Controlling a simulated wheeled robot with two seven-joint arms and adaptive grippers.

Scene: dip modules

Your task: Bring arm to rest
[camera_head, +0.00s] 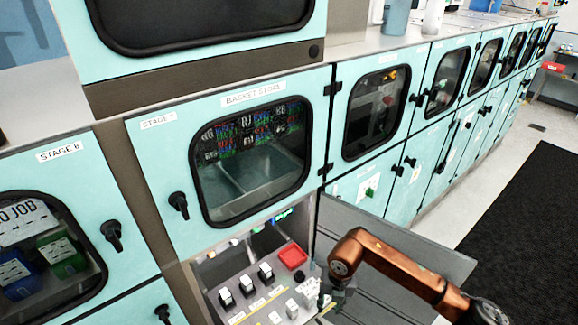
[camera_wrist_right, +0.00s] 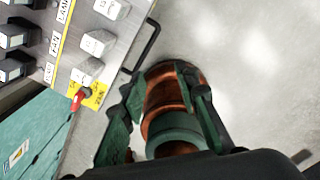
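My right arm (camera_head: 395,266) is copper-coloured and reaches in from the right in the head view. Its gripper (camera_head: 338,290) is small and dark there, beside the right edge of the control panel (camera_head: 240,277). In the right wrist view the green fingers (camera_wrist_right: 160,105) stand apart, with no task object between them. A copper and green cylindrical part, which looks like my own body, shows behind them. The control panel (camera_wrist_right: 125,45) lies to the left of the fingers in that view. My left gripper is in neither view.
A grey open door (camera_head: 415,240) stands behind my right arm. Teal cabinets with windows line the wall. Pale floor and a dark mat (camera_head: 525,220) lie to the right.

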